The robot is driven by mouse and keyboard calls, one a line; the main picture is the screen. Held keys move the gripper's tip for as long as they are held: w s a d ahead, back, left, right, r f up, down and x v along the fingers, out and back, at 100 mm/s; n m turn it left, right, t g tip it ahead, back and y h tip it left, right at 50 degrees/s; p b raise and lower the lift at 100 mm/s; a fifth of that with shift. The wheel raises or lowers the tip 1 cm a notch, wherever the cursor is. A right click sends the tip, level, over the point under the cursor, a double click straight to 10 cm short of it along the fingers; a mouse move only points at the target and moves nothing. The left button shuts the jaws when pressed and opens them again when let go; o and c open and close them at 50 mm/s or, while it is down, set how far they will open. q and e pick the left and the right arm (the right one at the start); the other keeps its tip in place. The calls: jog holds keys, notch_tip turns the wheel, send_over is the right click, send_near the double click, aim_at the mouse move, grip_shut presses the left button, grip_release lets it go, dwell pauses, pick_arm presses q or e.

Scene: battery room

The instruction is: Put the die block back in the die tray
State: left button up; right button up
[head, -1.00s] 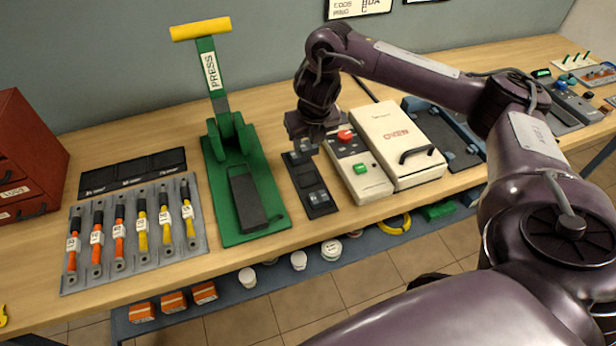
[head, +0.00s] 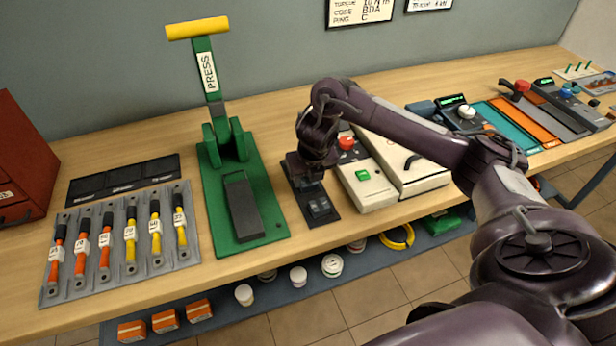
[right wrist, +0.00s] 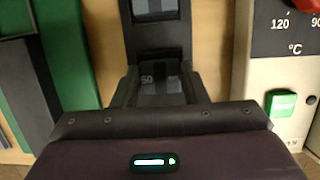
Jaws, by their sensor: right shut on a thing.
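The die tray (head: 327,219) is a narrow dark tray lying on the bench between the green press and the oven. A grey die block (head: 318,207) sits in its near part. My right gripper (head: 308,176) is over the tray's far part and hides it in the head view. In the right wrist view, my right gripper (right wrist: 160,88) is shut on a grey die block marked 50 (right wrist: 161,87). The tray (right wrist: 157,47) lies beyond it there, with another grey block (right wrist: 154,8) in a compartment. Whether the held block touches the tray is unclear. My left gripper is out of view.
The green press (head: 272,228) stands close to the tray's left. The oven's control box (head: 371,192), with red and green buttons, is close to its right. A grey rack (head: 190,252) of orange and yellow tools lies at the left. Bare bench shows behind the tray.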

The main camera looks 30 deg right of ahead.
jog(key=o, duration=1.2)
jog(key=shift+f, duration=0.1)
jog(key=shift+c, duration=0.2)
jog(key=p+v, duration=0.6)
jog(key=v, duration=0.6)
jog(key=shift+p, duration=0.35)
